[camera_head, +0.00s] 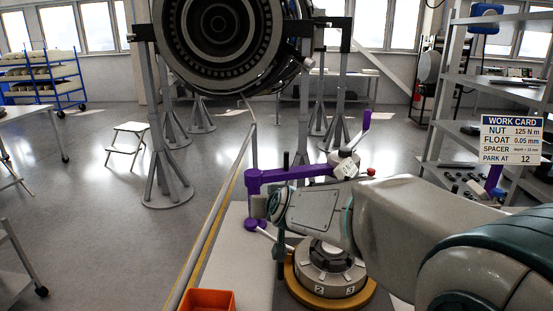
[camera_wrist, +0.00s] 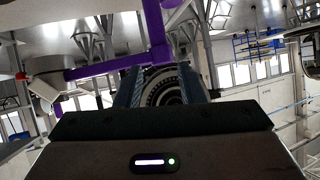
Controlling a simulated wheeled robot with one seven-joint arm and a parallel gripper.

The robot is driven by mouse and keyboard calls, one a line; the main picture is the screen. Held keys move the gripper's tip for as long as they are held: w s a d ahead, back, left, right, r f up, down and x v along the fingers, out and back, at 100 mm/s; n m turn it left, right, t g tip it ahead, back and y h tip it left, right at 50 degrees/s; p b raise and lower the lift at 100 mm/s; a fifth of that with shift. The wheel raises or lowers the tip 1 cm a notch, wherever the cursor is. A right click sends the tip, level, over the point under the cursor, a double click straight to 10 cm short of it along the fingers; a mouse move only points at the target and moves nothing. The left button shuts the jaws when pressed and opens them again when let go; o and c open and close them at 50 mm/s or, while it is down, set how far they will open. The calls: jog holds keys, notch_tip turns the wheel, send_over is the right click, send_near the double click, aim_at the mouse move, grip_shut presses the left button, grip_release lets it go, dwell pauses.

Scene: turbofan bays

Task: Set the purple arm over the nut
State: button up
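The purple arm (camera_head: 295,173) lies level in the head view, with a purple post at its left end and a pale head with a red knob at its right. In the wrist view the purple arm (camera_wrist: 100,68) crosses the upper left, and its post runs up near the fingertips. My gripper (camera_head: 270,206) is beside the post, mostly hidden by my wrist. In the wrist view my gripper (camera_wrist: 160,78) has its two fingers apart, with background between them. I cannot tell whether they touch the post. A round grey numbered fixture (camera_head: 330,285) sits right and below; I cannot clearly single out the nut.
The fixture stands on a yellow ring (camera_head: 302,293). An orange bin (camera_head: 207,301) is at the bottom. A rail (camera_head: 222,205) runs along the left. The engine (camera_head: 222,35) hangs behind on stands. A work card (camera_head: 511,139) and shelves are at right. Open floor lies left.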

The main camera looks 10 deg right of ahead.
jog(key=w+r+m+t+h, duration=0.1)
jog(key=w+r+t+h, duration=0.15)
jog(key=w, duration=0.45)
jog(key=m+t+h, duration=0.2)
jog(key=m+h, duration=0.3)
jog(key=h, duration=0.3)
send_near(285, 157)
jog(key=shift+g, duration=0.25)
jog(key=p+x, duration=0.1)
jog(key=x, duration=1)
jog(key=shift+r+p, duration=0.1)
jog(key=shift+p, duration=0.25)
jog(key=shift+c, duration=0.3)
grip_shut()
